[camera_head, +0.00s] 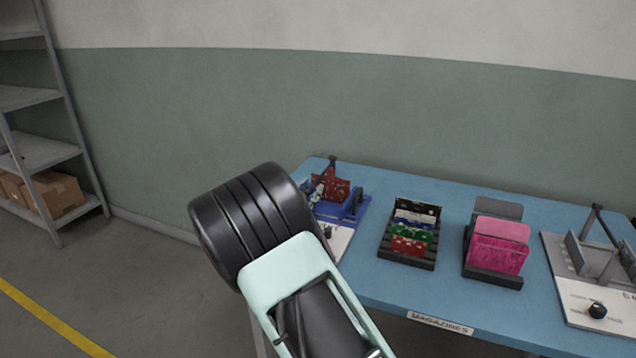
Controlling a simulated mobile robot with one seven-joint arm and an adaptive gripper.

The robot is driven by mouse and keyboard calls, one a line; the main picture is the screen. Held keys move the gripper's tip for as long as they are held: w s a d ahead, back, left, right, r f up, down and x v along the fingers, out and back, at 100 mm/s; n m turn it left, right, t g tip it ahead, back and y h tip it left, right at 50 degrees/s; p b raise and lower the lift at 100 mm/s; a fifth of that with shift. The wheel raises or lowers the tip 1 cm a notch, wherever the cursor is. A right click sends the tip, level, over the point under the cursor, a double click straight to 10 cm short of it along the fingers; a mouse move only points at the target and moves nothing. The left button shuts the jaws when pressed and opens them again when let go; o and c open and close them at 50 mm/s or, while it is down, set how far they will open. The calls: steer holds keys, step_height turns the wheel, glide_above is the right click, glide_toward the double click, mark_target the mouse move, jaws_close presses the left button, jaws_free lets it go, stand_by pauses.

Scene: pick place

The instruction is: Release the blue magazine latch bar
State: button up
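The blue magazine (352,209) stands at the left end of the blue table, with a red board (334,188) in it and a dark upright bar (331,164) at its back. Its left and front parts are hidden behind my arm. The latch bar cannot be told apart clearly at this size. My arm, with a black ribbed joint and a pale green link, fills the lower middle of the view in front of the table's left end. My gripper's fingers do not show.
On the blue table (385,290) stand a black rack (408,262) of coloured boards, a dark holder with pink sheets (499,246), and a grey fixture (590,257) on a white base with a black knob (597,310). A metal shelf (38,150) with cardboard boxes (52,194) stands left.

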mark_target(318, 178)
steer(key=x, duration=0.6)
steer(key=shift+b, duration=0.35)
steer(key=shift+c, duration=0.4)
jaws_close()
steer(key=shift+a, duration=0.1)
